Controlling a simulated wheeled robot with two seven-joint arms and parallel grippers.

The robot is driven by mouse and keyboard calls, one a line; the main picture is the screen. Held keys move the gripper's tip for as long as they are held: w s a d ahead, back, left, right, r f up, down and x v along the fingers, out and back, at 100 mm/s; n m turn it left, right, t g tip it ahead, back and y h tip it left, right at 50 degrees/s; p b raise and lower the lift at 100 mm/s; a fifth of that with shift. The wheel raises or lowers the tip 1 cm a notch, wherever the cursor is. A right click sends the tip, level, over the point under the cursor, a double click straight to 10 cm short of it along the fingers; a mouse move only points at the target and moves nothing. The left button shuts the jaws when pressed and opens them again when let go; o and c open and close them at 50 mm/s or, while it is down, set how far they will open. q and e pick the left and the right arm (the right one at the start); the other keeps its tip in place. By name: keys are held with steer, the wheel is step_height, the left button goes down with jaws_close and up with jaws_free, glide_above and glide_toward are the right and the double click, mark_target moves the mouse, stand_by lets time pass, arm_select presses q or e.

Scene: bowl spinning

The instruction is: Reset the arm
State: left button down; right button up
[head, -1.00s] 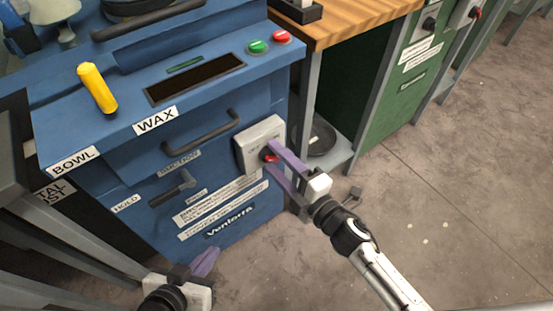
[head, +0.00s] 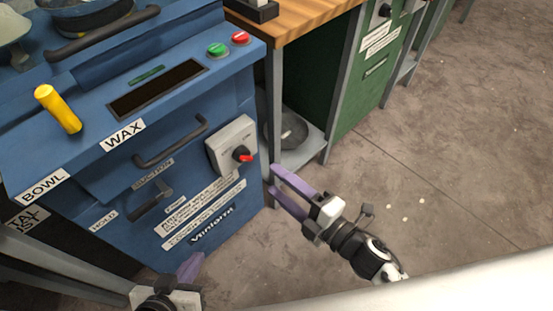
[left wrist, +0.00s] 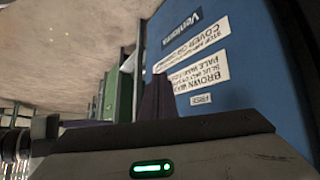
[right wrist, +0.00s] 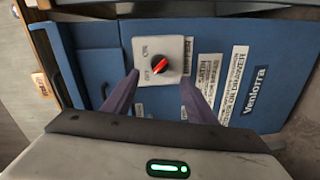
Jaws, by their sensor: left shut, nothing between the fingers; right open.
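My right gripper (head: 283,192) is open and empty, to the right of the blue machine (head: 110,190) and apart from it. In the right wrist view its two purple fingers (right wrist: 161,92) spread on either side below a grey switch box with a red and black rotary knob (right wrist: 159,65). The knob also shows in the head view (head: 242,155). My left gripper (head: 192,265) is shut and empty, low in front of the machine. In the left wrist view its fingers (left wrist: 157,97) show as a dark shape before the blue panel.
A wooden-topped table (head: 305,15) stands right of the machine, with a dark round dish (head: 290,131) on its lower shelf. A yellow handle (head: 58,109) and green and red buttons (head: 228,44) are on the machine.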

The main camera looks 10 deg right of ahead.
arm_select(q)
step_height(320, 180, up, 8)
steer(key=p, duration=1.1)
steer(key=shift+s+a+f, duration=0.25)
steer(key=shift+s+a, duration=0.05)
steer(key=shift+a, duration=0.05)
arm_select(e)
steer(key=s+d+m+g+h, duration=0.2)
steer(key=s+m, duration=0.4)
steer(key=m, duration=0.4)
steer(key=s+d+f+m+g+h, duration=0.1)
steer(key=s+d+m+g+h, duration=0.2)
steer(key=m, duration=0.7)
steer(key=s+d+h, duration=0.2)
steer(key=s+d, duration=0.1)
steer(key=d, duration=0.1)
steer(key=shift+s+m+h, duration=0.15)
steer(key=shift+m+h, duration=0.15)
steer(key=shift+m, duration=0.1)
steer(key=shift+d, duration=0.1)
